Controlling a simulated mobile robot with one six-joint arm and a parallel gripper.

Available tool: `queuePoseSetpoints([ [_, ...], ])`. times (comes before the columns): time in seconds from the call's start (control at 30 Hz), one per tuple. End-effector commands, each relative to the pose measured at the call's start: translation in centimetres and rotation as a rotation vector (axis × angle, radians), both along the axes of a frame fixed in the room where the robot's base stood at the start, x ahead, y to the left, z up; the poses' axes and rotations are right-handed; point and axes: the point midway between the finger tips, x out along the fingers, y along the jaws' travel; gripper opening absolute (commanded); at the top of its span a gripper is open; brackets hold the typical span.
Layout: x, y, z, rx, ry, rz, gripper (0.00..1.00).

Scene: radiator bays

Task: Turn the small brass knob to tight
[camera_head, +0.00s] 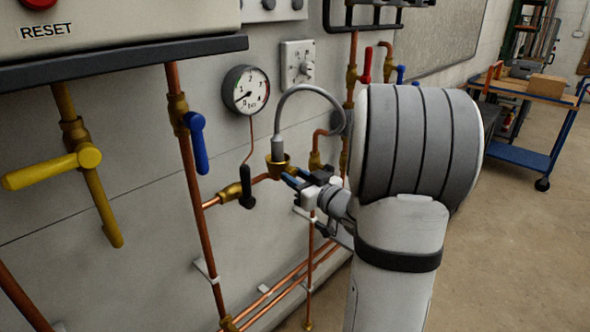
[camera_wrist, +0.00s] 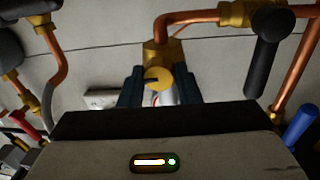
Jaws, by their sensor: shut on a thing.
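The small brass knob (camera_wrist: 158,78) is in the wrist view, a round yellow face with a dark mark running from its middle toward the left. My gripper (camera_wrist: 158,88) is shut on it, with one dark finger on each side. In the head view my gripper (camera_head: 289,176) reaches left to the pipework, just below a brass cup (camera_head: 278,166). I cannot make out the knob there; the fingers seem to hide it. A copper pipe with a brass fitting (camera_wrist: 163,52) sits right behind the knob in the wrist view.
A black lever (camera_head: 247,187) hangs close left of my gripper; it also shows in the wrist view (camera_wrist: 265,55). A gauge (camera_head: 246,90) and grey hose (camera_head: 309,89) are above. Blue (camera_head: 198,143) and yellow (camera_head: 52,170) levers are farther left. Floor at right is open before a cart (camera_head: 535,156).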

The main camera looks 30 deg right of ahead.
Motion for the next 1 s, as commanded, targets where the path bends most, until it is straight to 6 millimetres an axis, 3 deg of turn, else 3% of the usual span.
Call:
queuePoseSetpoints([
  [0.3,-0.11,0.11,-0.37,0.112,0.051,0.0,0.07],
  [0.83,-0.1,0.14,-0.46,0.132,0.057,0.001,0.08],
  [0.87,-0.1,0.14,-0.46,0.132,0.057,0.001,0.32],
  [1.0,-0.07,0.12,-0.31,0.131,0.054,0.001,0.43],
])
